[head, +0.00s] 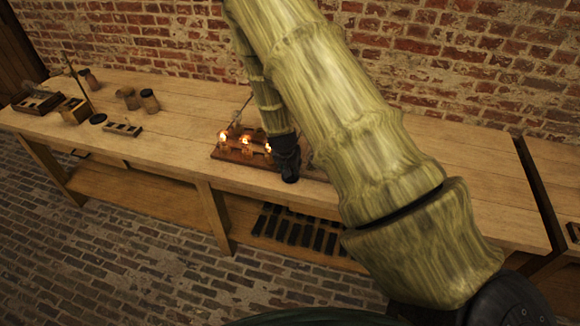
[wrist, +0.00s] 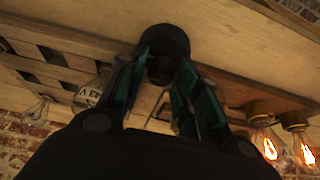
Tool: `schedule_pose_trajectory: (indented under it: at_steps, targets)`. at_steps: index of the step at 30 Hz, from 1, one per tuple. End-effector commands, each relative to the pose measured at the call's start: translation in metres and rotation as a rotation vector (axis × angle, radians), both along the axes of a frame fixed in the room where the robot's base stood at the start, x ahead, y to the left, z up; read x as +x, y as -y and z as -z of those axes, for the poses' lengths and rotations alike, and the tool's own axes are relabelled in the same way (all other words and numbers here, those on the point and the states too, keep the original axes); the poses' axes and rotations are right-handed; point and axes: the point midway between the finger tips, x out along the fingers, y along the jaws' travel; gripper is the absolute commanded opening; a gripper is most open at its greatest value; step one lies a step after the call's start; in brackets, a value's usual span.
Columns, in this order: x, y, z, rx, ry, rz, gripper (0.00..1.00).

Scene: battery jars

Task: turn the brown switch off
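My gripper (head: 287,160) is low over the front of the workbench, just right of the lit bulbs in the head view. In the wrist view its two dark teal fingers (wrist: 166,72) stand apart around the near part of a dark round piece (wrist: 165,40) at their tips. Whether they press on this piece, and whether it is the brown switch, I cannot tell. I cannot make out a brown switch elsewhere. My arm and gripper hide part of the board (head: 230,155) in the head view.
Lit bulbs (head: 246,145) stand on the board; lit bulbs also show at right in the wrist view (wrist: 268,147). An unlit bulb (wrist: 37,112) is at left there. Jars (head: 150,100) and small boxes (head: 74,110) stand at the bench's left. The bench's right side (head: 480,190) is clear.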

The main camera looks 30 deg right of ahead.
Motion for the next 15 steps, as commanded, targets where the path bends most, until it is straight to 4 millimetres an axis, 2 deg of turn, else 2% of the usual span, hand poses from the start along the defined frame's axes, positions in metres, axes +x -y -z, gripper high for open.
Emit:
schedule_pose_trajectory:
  at_steps: [1,4,15]
  targets:
    - [0.0,0.0,-0.0001,0.0,0.0,0.0,0.18]
    - [0.0,0.0,-0.0001,0.0,0.0,0.0,0.02]
    - [-0.0008,0.0006,0.0007,0.002,0.0,-0.044,0.02]
